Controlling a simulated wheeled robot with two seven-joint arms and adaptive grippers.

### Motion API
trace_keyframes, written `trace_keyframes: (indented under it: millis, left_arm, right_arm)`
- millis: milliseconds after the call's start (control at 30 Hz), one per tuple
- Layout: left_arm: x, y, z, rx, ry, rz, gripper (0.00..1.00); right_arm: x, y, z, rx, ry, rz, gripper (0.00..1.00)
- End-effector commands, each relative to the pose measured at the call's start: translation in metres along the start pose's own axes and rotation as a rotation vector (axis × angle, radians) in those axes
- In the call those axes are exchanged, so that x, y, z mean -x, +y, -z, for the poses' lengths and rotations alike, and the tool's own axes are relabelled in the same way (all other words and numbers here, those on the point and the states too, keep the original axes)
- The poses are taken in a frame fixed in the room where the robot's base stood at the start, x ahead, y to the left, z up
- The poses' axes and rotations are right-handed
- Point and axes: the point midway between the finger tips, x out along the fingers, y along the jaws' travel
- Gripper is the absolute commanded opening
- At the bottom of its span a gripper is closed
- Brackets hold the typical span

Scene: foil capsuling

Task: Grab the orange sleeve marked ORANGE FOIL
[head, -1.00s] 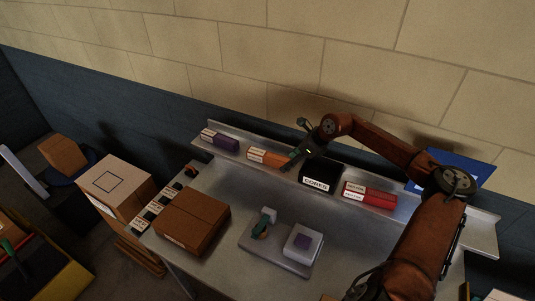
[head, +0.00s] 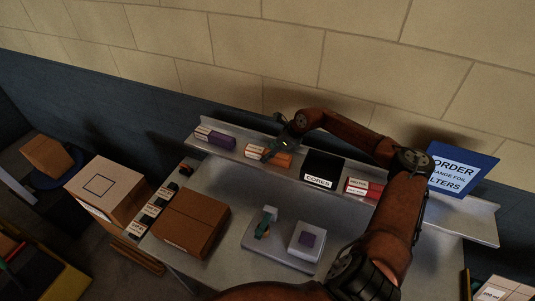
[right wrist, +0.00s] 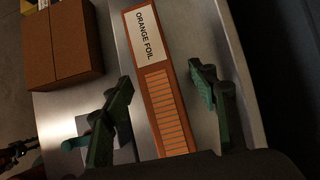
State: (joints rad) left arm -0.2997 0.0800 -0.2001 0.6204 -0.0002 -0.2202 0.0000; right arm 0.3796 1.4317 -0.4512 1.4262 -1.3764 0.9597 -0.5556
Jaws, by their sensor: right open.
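The orange sleeve (head: 279,159) lies on the shelf between the purple sleeve and the black CORES box. In the right wrist view the orange sleeve (right wrist: 160,85) shows its white ORANGE FOIL label and a striped lower part. My right gripper (right wrist: 165,108) is open, with one green finger on each side of the sleeve and visible gaps to it. In the head view my right gripper (head: 270,151) is over the sleeve and hides part of it. I cannot tell its exact height above the sleeve.
A purple sleeve (head: 219,141) lies left on the shelf. The black CORES box (head: 322,168) and red sleeves (head: 364,188) are to the right. A blue order sign (head: 462,170) stands at the right end. A brown carton (head: 190,222) and a grey fixture (head: 275,249) are on the table.

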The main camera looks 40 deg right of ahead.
Motion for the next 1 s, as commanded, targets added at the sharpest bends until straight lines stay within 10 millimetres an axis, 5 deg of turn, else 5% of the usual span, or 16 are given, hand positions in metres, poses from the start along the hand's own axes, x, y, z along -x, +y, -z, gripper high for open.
trace_keyframes:
  millis: [367, 1000]
  left_arm:
    - [0.0027, 0.0003, 0.0005, 0.0, 0.0, 0.0, 0.4]
    - [0.0027, 0.0008, 0.0007, 0.0, 0.001, -0.001, 0.4]
  right_arm:
    - [-0.0139, 0.0013, -0.0016, 0.003, 0.0, -0.002, 0.53]
    - [-0.0138, 0.0015, -0.0022, 0.004, 0.0, -0.002, 0.09]
